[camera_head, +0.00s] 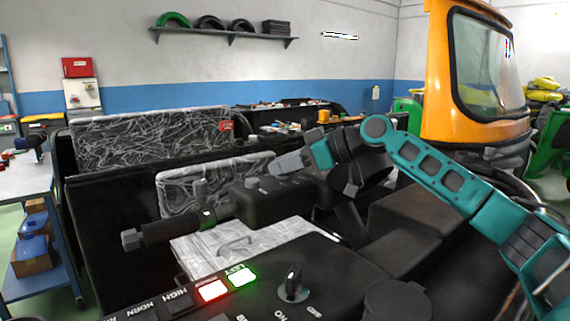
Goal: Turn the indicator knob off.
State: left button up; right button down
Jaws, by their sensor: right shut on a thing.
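My right gripper (277,166) reaches in from the right at the handlebar housing (275,202). Its grey fingers are shut on a small part on top of the housing, which appears to be the indicator knob; the fingers largely hide it, so its setting cannot be told. On the dashboard in front, the LEFT lamp (243,276) glows green and the lamp beside it (213,290) glows red-white. My left gripper is not in view.
A black rotary switch (292,286) marked ON stands on the dashboard. The black handlebar grip (170,232) extends left from the housing. Wrapped seats (150,138) lie behind. An orange vehicle cab (440,70) stands at the back right, a blue-framed workbench (25,180) at the left.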

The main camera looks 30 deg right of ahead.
dwell(0.3)
jog(key=shift+r+m+t+h+p, duration=0.1)
jog(key=shift+m+t+h+p, duration=0.35)
jog(key=shift+p, duration=0.2)
jog(key=shift+r+m+t+h+p, duration=0.1)
jog(key=shift+m+t+h+p, duration=0.15)
jog(key=shift+m+h+p, duration=0.35)
jog(key=shift+a+m+t+h+p, duration=0.1)
jog(key=shift+m+t+h+p, duration=0.2)
jog(key=shift+m+h+p, duration=0.45)
jog(key=shift+m+t+h+p, duration=0.3)
jog(key=shift+m+h+p, duration=0.35)
jog(key=shift+p, duration=0.2)
jog(key=shift+f+m+h, duration=0.2)
jog(key=shift+m+h, duration=0.55)
jog(key=shift+h, duration=0.2)
jog(key=shift+m+h, duration=0.3)
